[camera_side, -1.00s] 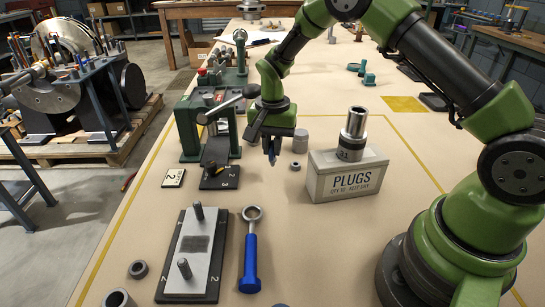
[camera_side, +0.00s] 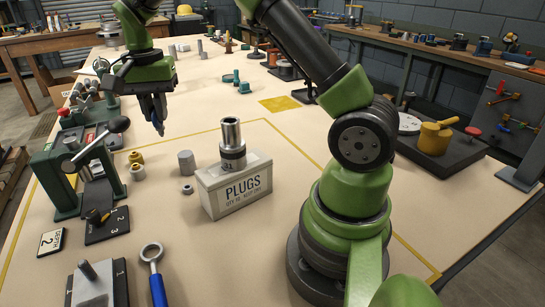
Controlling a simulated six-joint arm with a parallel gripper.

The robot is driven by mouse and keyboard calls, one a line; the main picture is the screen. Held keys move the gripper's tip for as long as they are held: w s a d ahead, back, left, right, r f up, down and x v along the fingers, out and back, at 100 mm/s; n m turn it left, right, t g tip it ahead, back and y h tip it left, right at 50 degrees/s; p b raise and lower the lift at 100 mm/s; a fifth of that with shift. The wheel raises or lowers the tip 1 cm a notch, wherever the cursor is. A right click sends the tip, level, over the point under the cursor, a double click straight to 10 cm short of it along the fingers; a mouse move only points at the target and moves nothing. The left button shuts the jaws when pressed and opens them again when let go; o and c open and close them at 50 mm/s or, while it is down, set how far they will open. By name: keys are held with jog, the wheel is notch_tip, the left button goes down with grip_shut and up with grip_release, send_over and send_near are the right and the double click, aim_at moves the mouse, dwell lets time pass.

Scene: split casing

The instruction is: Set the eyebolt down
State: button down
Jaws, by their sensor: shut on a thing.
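My gripper (camera_side: 157,118) hangs in the air at the upper left, pointing down over the table. It is shut on the eyebolt, of which little can be told apart; only a small dark, bluish shape shows at the fingertips. The fingertips are above the table, behind a grey cylinder (camera_side: 187,162) and two small brass-coloured parts (camera_side: 136,163) in the picture.
A grey PLUGS box (camera_side: 240,192) carries a metal cylinder (camera_side: 232,142). A green press (camera_side: 70,175) stands at the left. A blue-handled ring tool (camera_side: 155,280) lies in front. Table surface right of the gripper, near the yellow square (camera_side: 280,104), is mostly clear.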

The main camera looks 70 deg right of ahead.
jog(key=s+d+f+m, duration=0.3)
jog(key=s+d+m, duration=0.4)
jog(key=s+d, duration=0.35)
jog(key=s+d+f+m, duration=0.4)
jog(key=s+d+m, duration=0.2)
jog(key=s+d, duration=0.45)
jog(key=shift+m, duration=0.5)
jog(key=shift+w+d+f, duration=0.1)
jog(key=shift+d+f, duration=0.2)
jog(key=shift+f, duration=1.35)
jog(key=shift+w+d+f, duration=0.1)
jog(key=shift+d+f, duration=0.25)
jog(key=shift+f, duration=1.3)
jog(key=shift+w+d+f, duration=0.1)
jog(key=shift+d+f, duration=0.2)
jog(key=shift+f, duration=1.35)
jog(key=shift+f, duration=0.1)
jog(key=c, duration=1.2)
grip_release()
jog(key=shift+o, duration=0.2)
